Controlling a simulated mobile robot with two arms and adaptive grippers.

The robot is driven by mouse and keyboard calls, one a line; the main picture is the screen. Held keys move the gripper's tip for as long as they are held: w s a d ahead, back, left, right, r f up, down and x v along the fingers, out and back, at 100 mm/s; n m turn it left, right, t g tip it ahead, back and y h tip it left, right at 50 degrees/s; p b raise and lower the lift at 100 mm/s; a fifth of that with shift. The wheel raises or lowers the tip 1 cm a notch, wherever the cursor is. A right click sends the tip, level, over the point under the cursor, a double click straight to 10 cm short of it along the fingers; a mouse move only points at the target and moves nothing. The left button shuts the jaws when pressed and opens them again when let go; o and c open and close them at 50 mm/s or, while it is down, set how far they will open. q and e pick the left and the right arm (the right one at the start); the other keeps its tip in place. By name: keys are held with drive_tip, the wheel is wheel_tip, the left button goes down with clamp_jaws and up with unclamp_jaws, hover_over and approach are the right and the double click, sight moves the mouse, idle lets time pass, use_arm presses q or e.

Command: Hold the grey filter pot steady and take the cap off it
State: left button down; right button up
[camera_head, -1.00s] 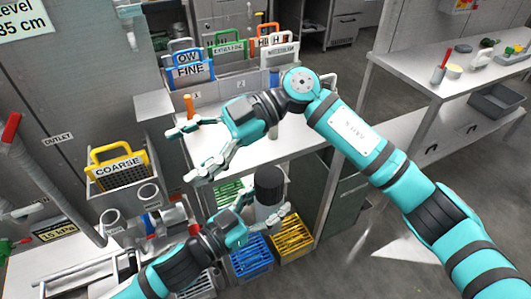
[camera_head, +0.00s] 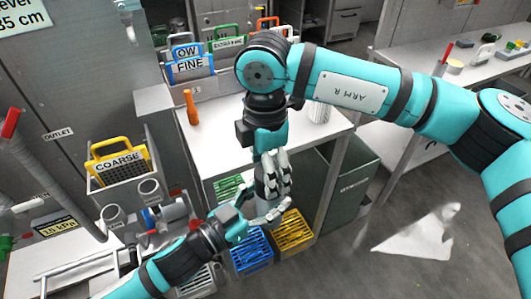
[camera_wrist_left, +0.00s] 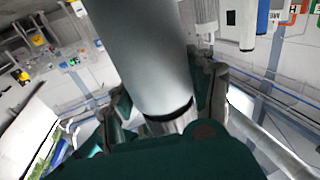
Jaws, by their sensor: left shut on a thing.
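The grey filter pot (camera_wrist_left: 150,55) fills the upper middle of the left wrist view as a smooth grey cylinder, with a dark band and a shiny part near its lower end. My left gripper (camera_head: 258,214) is shut on the pot, its fingers on either side of it. My right gripper (camera_head: 271,178) points down over the pot, just above the left gripper. In the head view the right fingers hide the cap and most of the pot. I cannot tell whether they are closed on the cap.
A white counter (camera_head: 225,150) stands behind, with an orange upright object (camera_head: 192,107) and a silver cylinder (camera_head: 320,112) on it. A blue crate (camera_head: 250,255) and a yellow crate (camera_head: 292,232) sit below the grippers. A COARSE basket (camera_head: 118,165) is at left.

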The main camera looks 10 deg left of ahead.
sight(269, 203)
drive_tip(key=shift+f, duration=1.55)
